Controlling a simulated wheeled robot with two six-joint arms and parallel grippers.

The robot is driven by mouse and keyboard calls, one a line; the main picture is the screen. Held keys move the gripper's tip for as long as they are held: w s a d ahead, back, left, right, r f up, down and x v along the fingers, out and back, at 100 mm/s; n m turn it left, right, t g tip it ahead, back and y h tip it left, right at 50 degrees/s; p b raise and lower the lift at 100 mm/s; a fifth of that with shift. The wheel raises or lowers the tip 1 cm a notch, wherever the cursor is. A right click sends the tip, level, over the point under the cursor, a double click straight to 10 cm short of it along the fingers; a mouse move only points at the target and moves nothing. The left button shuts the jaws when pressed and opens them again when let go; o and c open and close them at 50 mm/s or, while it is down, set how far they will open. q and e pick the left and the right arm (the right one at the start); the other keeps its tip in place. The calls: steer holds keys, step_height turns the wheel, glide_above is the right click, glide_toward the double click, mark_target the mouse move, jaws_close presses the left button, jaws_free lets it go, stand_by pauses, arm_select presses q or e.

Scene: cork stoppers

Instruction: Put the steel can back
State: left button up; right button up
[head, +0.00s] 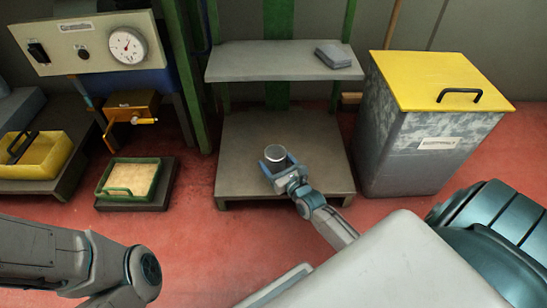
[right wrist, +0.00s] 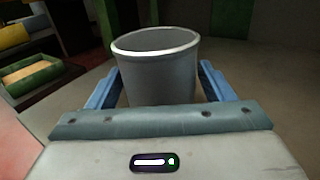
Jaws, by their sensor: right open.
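The steel can (head: 270,155) is a small grey open-topped cylinder standing upright on the low grey platform (head: 240,185) under the shelf. My right gripper (head: 276,160) reaches it from the front, with its blue fingers open on either side of the can. In the right wrist view the can (right wrist: 157,70) stands between the two fingers (right wrist: 157,88), with a visible gap on the right; contact on the left is hard to tell. My left arm shows at the lower left of the head view, but its gripper is out of view.
Above the platform is a grey shelf (head: 265,66) with a grey block (head: 333,56) on it. A metal bin with a yellow lid (head: 440,82) stands right. A green tray (head: 130,178) and a yellow tray (head: 42,160) lie left. Red floor is clear in front.

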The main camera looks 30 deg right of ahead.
steer(key=s+p, duration=0.2)
steer(key=s, duration=0.7)
steer(key=shift+s+a+r, duration=0.1)
steer(key=shift+s, duration=0.6)
